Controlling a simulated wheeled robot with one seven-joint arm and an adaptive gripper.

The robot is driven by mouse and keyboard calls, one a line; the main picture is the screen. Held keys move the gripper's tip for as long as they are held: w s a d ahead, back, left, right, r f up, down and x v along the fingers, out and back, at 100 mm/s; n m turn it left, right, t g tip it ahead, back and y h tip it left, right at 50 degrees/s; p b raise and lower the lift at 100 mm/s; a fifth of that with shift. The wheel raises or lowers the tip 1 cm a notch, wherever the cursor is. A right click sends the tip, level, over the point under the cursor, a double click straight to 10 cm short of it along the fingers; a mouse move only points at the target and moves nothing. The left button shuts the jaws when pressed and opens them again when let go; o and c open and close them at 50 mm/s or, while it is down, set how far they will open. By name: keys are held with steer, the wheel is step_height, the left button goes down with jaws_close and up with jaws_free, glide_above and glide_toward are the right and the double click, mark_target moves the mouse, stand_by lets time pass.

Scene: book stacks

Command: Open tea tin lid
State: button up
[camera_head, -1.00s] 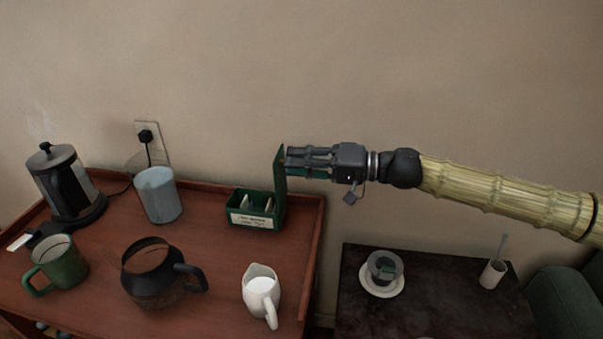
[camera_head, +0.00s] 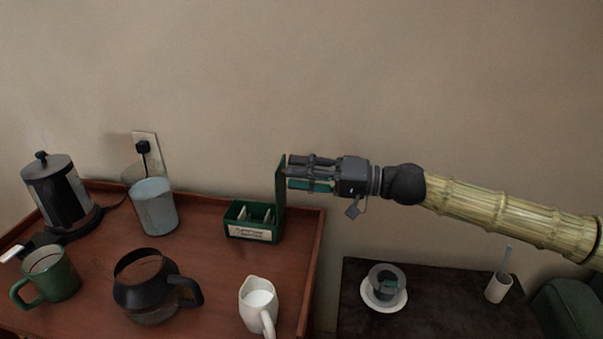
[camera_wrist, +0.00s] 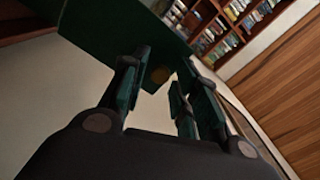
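The green tea tin (camera_head: 249,232) stands on the right side of the wooden tray table, with a pale label on its front and dividers inside. Its lid (camera_head: 281,183) stands upright at the tin's right edge, so the tin is open on top. My gripper (camera_head: 289,174) is level with the lid, fingers pointing left, with the tips at or very near the lid's right face. In the wrist view the green lid (camera_wrist: 120,32) spans the area ahead of the fingers. The fingers (camera_wrist: 160,85) are apart with nothing visible between them. Whether they touch the lid is unclear.
On the tray table (camera_head: 215,290) stand a kettle (camera_head: 62,190), a pale blue canister (camera_head: 154,206), a green mug (camera_head: 50,277), a dark glass pot (camera_head: 148,285) and a white milk jug (camera_head: 258,305). A dark side table (camera_head: 440,305) holds a cup on a saucer (camera_head: 384,288).

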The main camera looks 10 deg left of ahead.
stand_by(0.3)
steer(key=d, duration=1.2)
steer(key=shift+w, duration=0.3)
